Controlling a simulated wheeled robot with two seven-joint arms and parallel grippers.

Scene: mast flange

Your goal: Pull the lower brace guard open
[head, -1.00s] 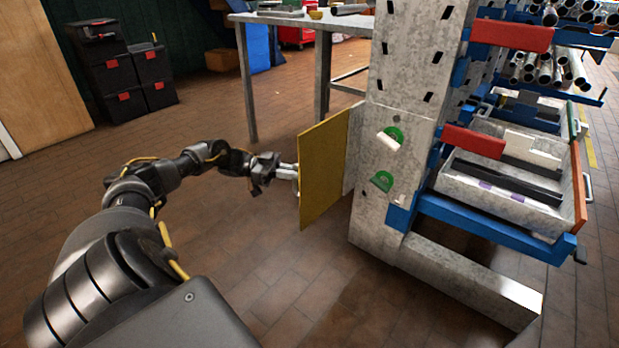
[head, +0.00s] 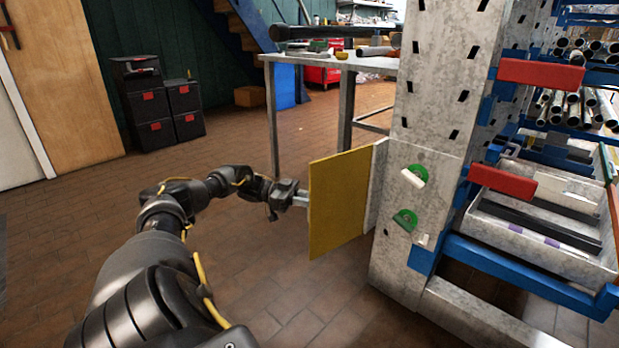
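The lower brace guard looks to be the yellow panel (head: 338,205) standing out to the left of the grey metal mast (head: 402,240). Its right edge meets a pale plate (head: 376,180) beside the mast. My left gripper (head: 300,200) is at the panel's left edge, with its fingers pointing right at it. The fingertips and any handle are partly hidden by the panel, so I cannot tell whether they are closed on something. My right gripper is not in view.
The blue rack with red-ended arms (head: 541,74) and a grey tray (head: 540,245) stands right of the mast. A workbench (head: 345,62) is behind the panel. Black boxes (head: 155,105) stand at the back left.

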